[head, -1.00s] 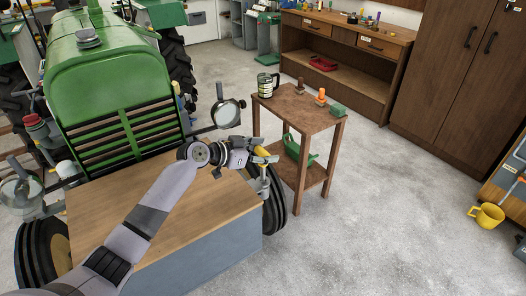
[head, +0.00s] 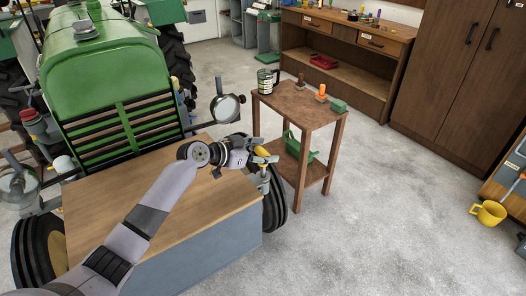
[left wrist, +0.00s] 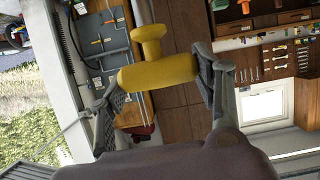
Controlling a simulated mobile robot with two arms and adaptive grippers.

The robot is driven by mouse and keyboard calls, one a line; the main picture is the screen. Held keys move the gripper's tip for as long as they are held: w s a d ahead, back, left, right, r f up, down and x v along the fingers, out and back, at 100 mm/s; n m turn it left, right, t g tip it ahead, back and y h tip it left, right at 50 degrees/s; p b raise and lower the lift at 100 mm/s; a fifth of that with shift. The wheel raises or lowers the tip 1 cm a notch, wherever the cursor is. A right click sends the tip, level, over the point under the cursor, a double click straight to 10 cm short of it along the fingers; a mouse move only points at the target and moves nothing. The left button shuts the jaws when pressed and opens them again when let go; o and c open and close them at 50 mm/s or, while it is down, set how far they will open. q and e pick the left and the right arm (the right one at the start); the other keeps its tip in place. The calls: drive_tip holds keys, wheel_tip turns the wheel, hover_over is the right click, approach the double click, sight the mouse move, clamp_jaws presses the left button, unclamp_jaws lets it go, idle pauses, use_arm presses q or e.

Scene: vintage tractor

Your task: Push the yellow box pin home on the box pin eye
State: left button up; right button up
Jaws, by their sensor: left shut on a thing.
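The yellow box pin (left wrist: 158,72) fills the middle of the left wrist view, a thick yellow cylinder with a narrower knobbed part standing up from it. My left gripper (left wrist: 160,85) is shut on it, with one finger at each end of the cylinder. In the head view my left gripper (head: 264,154) is at the right end of the wooden-topped box on the tractor's front, and a bit of yellow shows at its fingers. The box pin eye cannot be made out, and contact between pin and eye cannot be judged. My right gripper is in neither view.
The wooden-topped box (head: 150,205) lies under my left arm. A tractor headlamp (head: 227,107) is just behind the gripper. A small wooden stand (head: 300,108) with a mug and small items is close on the right. Open floor lies in front.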

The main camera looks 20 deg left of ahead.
use_arm(q)
drive_tip(key=shift+f+b, duration=2.1)
drive_tip(key=shift+f, duration=0.15)
drive_tip(key=o, duration=1.4)
drive_tip(key=shift+c, duration=0.2)
drive_tip(key=v, duration=1.2)
drive_tip(key=shift+r, duration=0.1)
